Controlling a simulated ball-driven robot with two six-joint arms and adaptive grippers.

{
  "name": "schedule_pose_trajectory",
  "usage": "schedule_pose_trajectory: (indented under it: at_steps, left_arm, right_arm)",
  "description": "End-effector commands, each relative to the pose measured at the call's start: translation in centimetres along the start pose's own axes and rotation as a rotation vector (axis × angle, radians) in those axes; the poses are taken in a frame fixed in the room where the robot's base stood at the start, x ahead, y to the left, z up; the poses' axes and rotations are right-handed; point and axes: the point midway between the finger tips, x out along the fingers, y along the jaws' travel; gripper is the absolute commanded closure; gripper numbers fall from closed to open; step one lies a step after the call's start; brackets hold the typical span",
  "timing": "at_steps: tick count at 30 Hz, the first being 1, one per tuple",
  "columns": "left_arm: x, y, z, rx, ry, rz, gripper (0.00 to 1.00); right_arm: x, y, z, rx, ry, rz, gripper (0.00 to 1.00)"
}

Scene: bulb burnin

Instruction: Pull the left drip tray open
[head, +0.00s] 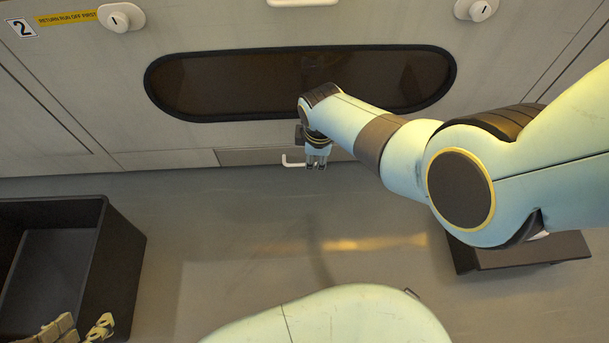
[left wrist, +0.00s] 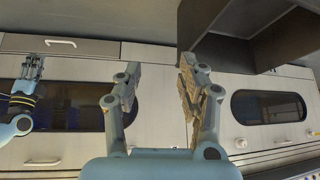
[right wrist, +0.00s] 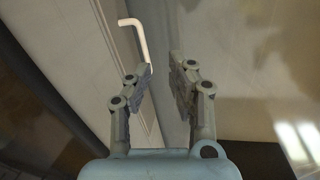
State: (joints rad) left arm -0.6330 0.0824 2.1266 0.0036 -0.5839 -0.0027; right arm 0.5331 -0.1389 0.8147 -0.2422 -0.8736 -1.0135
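A low grey tray front (head: 240,157) sits under the long dark window, shut flush as far as I see. Its white bar handle (head: 292,161) shows just left of my right gripper (head: 317,165), which partly covers the front. I cannot tell from the frames whether this is the left tray. In the right wrist view the handle (right wrist: 138,35) lies beyond my open, empty right fingers (right wrist: 161,70), near the left fingertip and not between them. That view also shows the handle (left wrist: 60,42).
The dark window (head: 220,85) and white knobs (head: 120,18) are above the tray front. The floor before the tray is clear.

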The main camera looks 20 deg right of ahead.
Motion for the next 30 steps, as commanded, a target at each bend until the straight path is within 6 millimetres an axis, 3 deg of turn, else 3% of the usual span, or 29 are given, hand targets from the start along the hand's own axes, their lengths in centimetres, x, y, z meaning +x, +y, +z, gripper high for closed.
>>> schedule_pose_trajectory:
  at_steps: [1,4,8,19,28,30]
  left_arm:
    - [0.2,0.2,0.0,0.0,0.006,0.003,0.6]
    - [-0.5,0.3,-1.4,0.0,0.033,0.005,0.6]
    - [-0.8,0.4,-2.0,0.001,0.062,0.005,0.6]
    - [0.6,0.8,-0.1,0.01,0.276,0.001,0.6]
    - [-0.5,1.2,-4.2,0.034,0.614,0.001,0.6]
    - [-1.1,1.1,-6.3,0.041,0.68,-0.001,0.6]
  right_arm:
    - [1.4,0.5,-0.8,-0.04,-0.004,-0.007,0.8]
    - [1.1,2.1,-1.9,-0.097,-0.007,-0.001,0.8]
    - [1.0,2.9,-2.4,-0.122,-0.007,0.004,0.8]
    - [3.8,2.7,-2.3,-0.12,-0.008,0.002,0.8]
    - [6.5,2.7,-2.3,-0.12,-0.008,0.002,0.8]
    - [6.5,2.8,-2.3,-0.119,-0.007,0.004,0.8]
